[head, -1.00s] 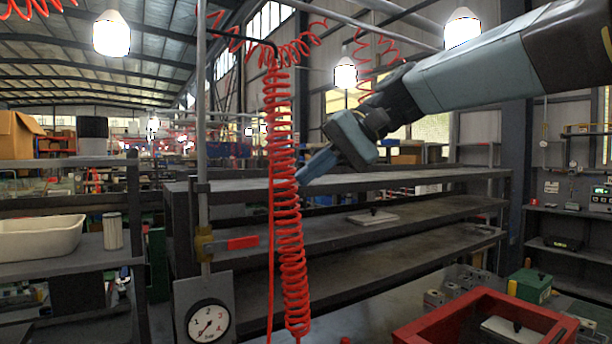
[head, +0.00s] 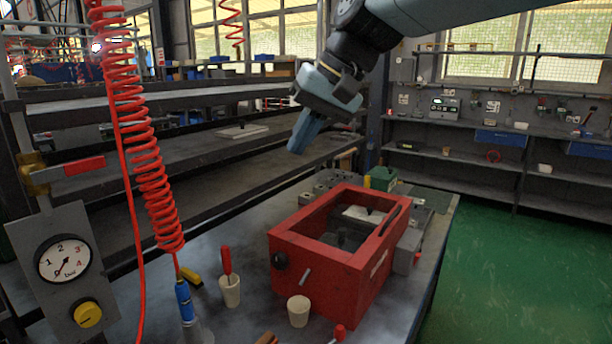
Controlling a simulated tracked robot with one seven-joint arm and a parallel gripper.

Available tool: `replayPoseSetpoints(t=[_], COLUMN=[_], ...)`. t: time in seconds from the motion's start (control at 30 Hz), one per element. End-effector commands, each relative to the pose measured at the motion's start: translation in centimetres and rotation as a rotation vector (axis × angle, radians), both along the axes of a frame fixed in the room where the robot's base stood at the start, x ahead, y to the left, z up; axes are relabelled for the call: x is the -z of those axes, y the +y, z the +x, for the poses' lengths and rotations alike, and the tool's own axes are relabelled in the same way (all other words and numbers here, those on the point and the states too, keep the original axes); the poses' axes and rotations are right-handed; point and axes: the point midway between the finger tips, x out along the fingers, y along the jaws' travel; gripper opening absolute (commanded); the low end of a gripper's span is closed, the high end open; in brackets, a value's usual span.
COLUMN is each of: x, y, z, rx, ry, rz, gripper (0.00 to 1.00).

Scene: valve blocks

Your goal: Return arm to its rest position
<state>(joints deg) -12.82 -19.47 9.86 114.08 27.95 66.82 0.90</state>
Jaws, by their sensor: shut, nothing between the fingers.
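My gripper (head: 296,150) is at the upper middle of the head view, at the end of my blue-grey arm reaching in from the top right. Its blue fingers are together and hold nothing. It points down and left, in the air above the workbench (head: 230,240), apart from everything on it. A red open-topped box (head: 345,265) stands on the bench below and right of the gripper. A light plate with a dark knob (head: 363,214) shows inside the box; its lower inside is partly hidden by the walls.
A red coiled hose (head: 150,165) hangs at the left, beside a pressure gauge (head: 64,259) and red-handled valve (head: 84,166). Two pale cups (head: 298,311) (head: 230,291) stand near the box. Grey shelves (head: 200,150) lie behind the gripper. Green floor (head: 500,270) is open at right.

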Motion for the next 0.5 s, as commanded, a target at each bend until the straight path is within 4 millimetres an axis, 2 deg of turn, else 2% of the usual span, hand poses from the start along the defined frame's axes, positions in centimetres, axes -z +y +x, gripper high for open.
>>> replayPoseSetpoints(t=[0.03, 0.2, 0.4, 0.5], x=[0.9, 4.2, 8.3, 10.3], y=[-2.3, -9.5, -17.2, -20.2], z=[-0.3, -1.7, -4.5, -6.1], rx=[0.039, 0.153, 0.265, 0.308], ry=[-0.026, -0.102, -0.181, -0.209], rz=[-0.029, -0.138, -0.261, -0.314], gripper=[0.0, 0.0, 0.0, 0.0])
